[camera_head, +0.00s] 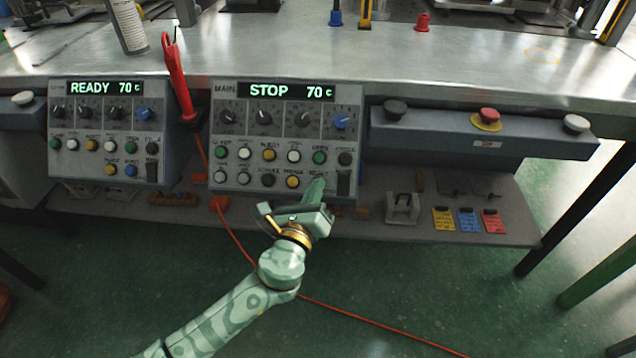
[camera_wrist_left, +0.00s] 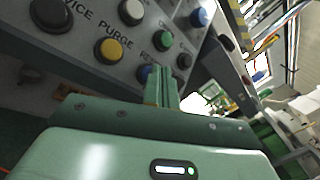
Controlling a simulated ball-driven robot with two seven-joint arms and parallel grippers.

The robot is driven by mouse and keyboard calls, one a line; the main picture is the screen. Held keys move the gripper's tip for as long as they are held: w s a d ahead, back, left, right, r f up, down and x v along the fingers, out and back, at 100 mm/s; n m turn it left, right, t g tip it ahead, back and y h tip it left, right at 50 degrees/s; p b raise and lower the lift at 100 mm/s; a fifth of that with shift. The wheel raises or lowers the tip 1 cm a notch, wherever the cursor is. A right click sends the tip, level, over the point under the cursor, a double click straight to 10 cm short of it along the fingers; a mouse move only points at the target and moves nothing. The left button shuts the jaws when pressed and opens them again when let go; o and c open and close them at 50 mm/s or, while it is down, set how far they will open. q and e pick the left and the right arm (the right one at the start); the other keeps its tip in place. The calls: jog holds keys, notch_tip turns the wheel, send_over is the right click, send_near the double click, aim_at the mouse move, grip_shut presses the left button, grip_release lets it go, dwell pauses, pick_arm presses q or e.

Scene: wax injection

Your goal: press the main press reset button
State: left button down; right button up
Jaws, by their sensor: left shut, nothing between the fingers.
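The main press panel (camera_head: 228,115) shows STOP and 70 on its display. Its reset button is hidden behind my left gripper (camera_head: 317,190) in the head view. In the left wrist view the blue reset button (camera_wrist_left: 143,73) shows partly beside the fingers, under a label that begins "RE". My left gripper's fingers (camera_wrist_left: 160,85) are shut with nothing between them and point at the panel's lower right. They overlap the button in the wrist view; I cannot tell whether they touch it. My right gripper is not in view.
The yellow purge button (camera_head: 292,182) is just left of my fingers, and a black switch (camera_head: 344,183) is just right. A READY panel (camera_head: 70,117) stands left, with a red tool (camera_head: 177,80) between the panels. A red stop button (camera_head: 488,115) is on the bar at right.

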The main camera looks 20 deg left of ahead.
pick_arm(q)
jog(key=shift+w+f, duration=0.1)
dwell(0.5)
jog(key=shift+s+d+r+p, duration=0.15)
jog(key=shift+s+r+p, duration=0.35)
jog(key=shift+s, duration=0.15)
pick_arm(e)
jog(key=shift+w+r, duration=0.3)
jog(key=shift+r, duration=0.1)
